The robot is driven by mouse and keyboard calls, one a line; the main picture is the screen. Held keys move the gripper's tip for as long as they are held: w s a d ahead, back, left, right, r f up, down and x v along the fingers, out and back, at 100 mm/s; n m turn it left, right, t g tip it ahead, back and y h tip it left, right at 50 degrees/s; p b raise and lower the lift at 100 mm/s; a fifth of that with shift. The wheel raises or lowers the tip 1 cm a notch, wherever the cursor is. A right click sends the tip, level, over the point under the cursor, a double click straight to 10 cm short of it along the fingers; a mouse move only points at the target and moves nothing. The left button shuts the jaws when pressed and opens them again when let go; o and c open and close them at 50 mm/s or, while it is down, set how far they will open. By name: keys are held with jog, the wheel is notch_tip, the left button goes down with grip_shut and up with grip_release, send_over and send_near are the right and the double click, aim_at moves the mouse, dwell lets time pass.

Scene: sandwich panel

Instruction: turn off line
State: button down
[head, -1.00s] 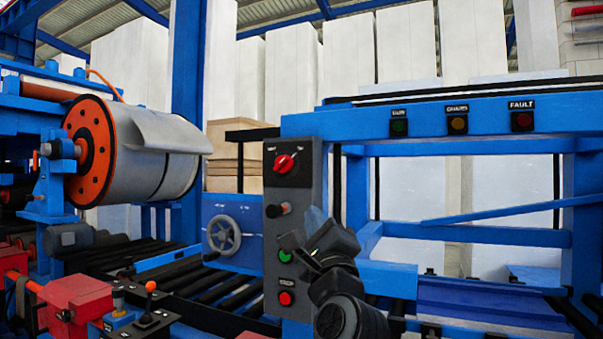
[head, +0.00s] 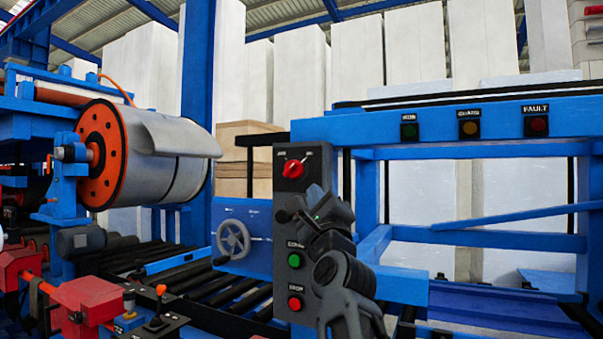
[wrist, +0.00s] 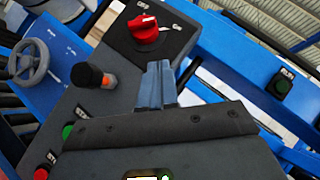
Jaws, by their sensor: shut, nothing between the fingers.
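The grey control panel (head: 281,240) stands right of centre in the head view. Its red rotary switch (head: 293,168) is at the top, with its handle tilted toward the upper right. The switch is large in the wrist view (wrist: 145,30), with small labels on either side. My gripper (head: 301,203) is in front of the panel's right side, below the switch. In the wrist view its fingers (wrist: 159,82) are together and empty, pointing toward the switch. They appear apart from it. A green button (head: 295,261) and a red stop button (head: 296,303) sit lower on the panel.
A black knob with an orange collar (wrist: 90,76) sticks out left of the fingers. A handwheel (head: 233,240) is left of the panel. A blue frame with indicator lamps (head: 469,128) spans the right. Rollers and a large coil (head: 160,155) lie left.

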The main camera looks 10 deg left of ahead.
aim_at(299, 164)
jog(key=w+a+r, duration=0.1)
jog(key=w+a+r+p, duration=0.1)
jog(key=w+r, duration=0.1)
jog(key=shift+w+a+r, duration=0.15)
jog(key=shift+r, duration=0.15)
jog(key=shift+w+a+r+p, duration=0.2)
jog(key=shift+a+r+p, duration=0.15)
jog(key=shift+a+r, duration=0.15)
